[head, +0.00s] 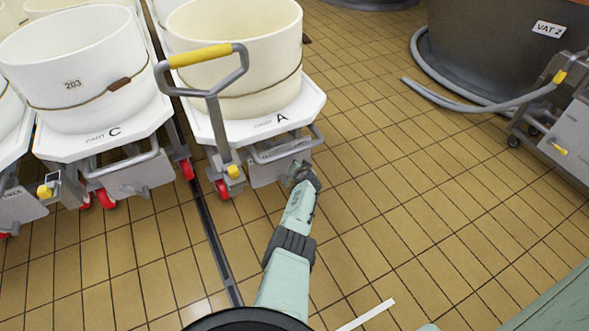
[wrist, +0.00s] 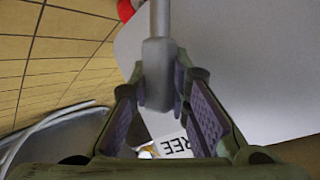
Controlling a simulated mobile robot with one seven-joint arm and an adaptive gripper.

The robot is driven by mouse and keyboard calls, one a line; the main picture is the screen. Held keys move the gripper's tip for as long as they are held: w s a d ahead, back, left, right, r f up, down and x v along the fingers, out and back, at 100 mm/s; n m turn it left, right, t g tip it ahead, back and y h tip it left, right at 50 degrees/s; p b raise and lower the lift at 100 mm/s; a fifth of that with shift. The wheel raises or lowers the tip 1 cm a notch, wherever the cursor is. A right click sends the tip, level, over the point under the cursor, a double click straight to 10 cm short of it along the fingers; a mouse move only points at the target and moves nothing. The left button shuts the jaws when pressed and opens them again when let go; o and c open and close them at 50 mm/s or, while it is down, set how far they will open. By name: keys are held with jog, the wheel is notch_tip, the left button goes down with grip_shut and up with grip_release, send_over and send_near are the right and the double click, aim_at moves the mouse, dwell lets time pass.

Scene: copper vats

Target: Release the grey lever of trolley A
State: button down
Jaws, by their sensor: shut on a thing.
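Trolley A (head: 308,102) stands upper centre in the head view, with a white deck and a cream vat (head: 245,60) on it. My gripper (head: 302,172) is at its front right corner, low by the grey front panel (head: 266,171). In the wrist view, my gripper's fingers (wrist: 160,82) are shut on the grey lever (wrist: 156,72), whose blocky grip sits between the pads and whose thin shaft runs to the top edge. A white label (wrist: 178,146) reading FREE, upside down, shows below it. In the head view my gripper hides the lever.
A grey tow handle with yellow grip (head: 200,55) rises at trolley A's front left. Trolley C (head: 110,140) stands close on its left, past a floor drain (head: 212,235). Vat 2 (head: 490,50) and a grey hose (head: 450,102) are at right. Tiled floor between is clear.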

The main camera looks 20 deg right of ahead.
jog(key=shift+d+f+y, duration=0.1)
jog(key=shift+d+y, duration=0.2)
dwell(0.4)
jog(key=c, duration=1.8)
grip_release()
jog(key=shift+f, duration=0.1)
jog(key=shift+s, duration=0.35)
jog(key=v, duration=1.1)
jog(key=shift+a+r, duration=0.1)
jog(key=shift+r, duration=0.2)
